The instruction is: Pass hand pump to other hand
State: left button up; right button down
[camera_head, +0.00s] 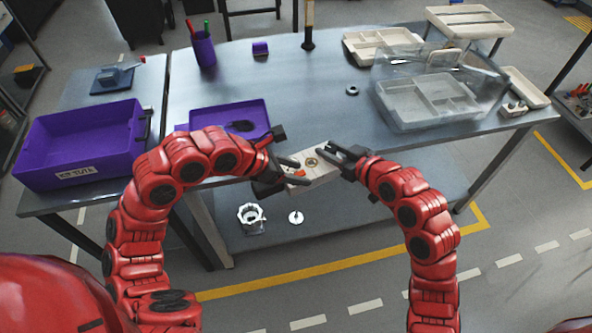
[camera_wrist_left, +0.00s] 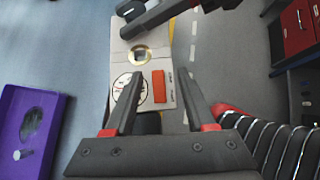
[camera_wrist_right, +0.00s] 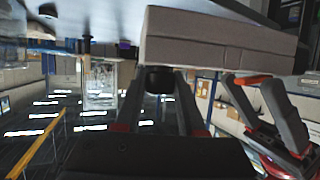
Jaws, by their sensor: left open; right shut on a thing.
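The hand pump is a beige box (camera_head: 322,178) with a gold port, a round gauge and a red patch, held in the air at the table's front edge. My right gripper (camera_head: 336,155) is shut on its right end. My left gripper (camera_head: 287,165) is open at its left end. The right wrist view shows the pump's plain side (camera_wrist_right: 220,42); contact with the left fingers is unclear.
A purple tray (camera_head: 262,108) with a dark recess lies behind my left arm. A purple crate (camera_head: 80,140) stands left. A clear bin (camera_head: 390,112) with a divided insert stands right. A small dark ring (camera_head: 352,90) lies mid-table. White parts (camera_head: 251,218) sit on the lower shelf.

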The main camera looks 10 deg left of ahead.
jog(key=shift+r, duration=0.15)
pick_arm(q)
grip_shut()
jog(key=shift+s, duration=0.1)
dwell(1.0)
pick_arm(e)
jog(key=shift+c, duration=2.1)
grip_release()
